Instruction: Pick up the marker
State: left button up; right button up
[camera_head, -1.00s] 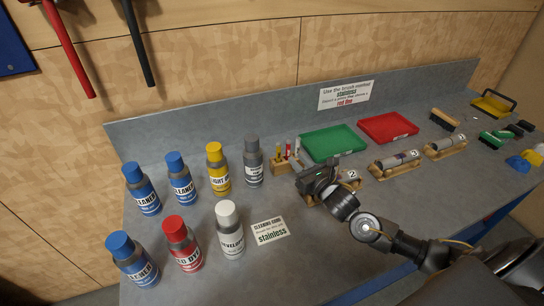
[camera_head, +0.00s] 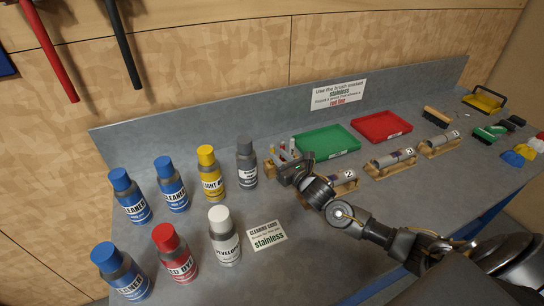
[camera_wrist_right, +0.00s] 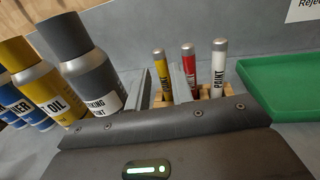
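Three paint markers stand upright in a small wooden rack (camera_head: 269,167). In the right wrist view they are a yellow marker (camera_wrist_right: 161,68), a red marker (camera_wrist_right: 188,62) and a white marker (camera_wrist_right: 218,68). My right gripper (camera_head: 284,166) is just in front of the rack in the head view and partly hides it. In the right wrist view its two fingers (camera_wrist_right: 162,88) are apart, with the yellow marker showing between them, farther off. I see no contact, and the lower ends of the markers are hidden. My left gripper is not in view.
A grey-capped bottle (camera_head: 246,163) stands close left of the rack, beside a yellow-capped bottle (camera_head: 211,174). More bottles stand farther left. A green tray (camera_head: 325,142) lies right of the rack. A wooden cradle (camera_head: 343,186) with a metal cylinder is near my right arm.

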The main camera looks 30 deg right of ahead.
aim_at(272, 148)
jog(key=w+p, duration=0.1)
jog(key=w, duration=0.1)
jog(key=w+p, duration=0.1)
jog(key=w, duration=0.2)
jog(key=shift+a+r+p, duration=0.15)
jog(key=shift+a+p, duration=0.05)
jog(key=shift+p, duration=0.15)
grip_shut()
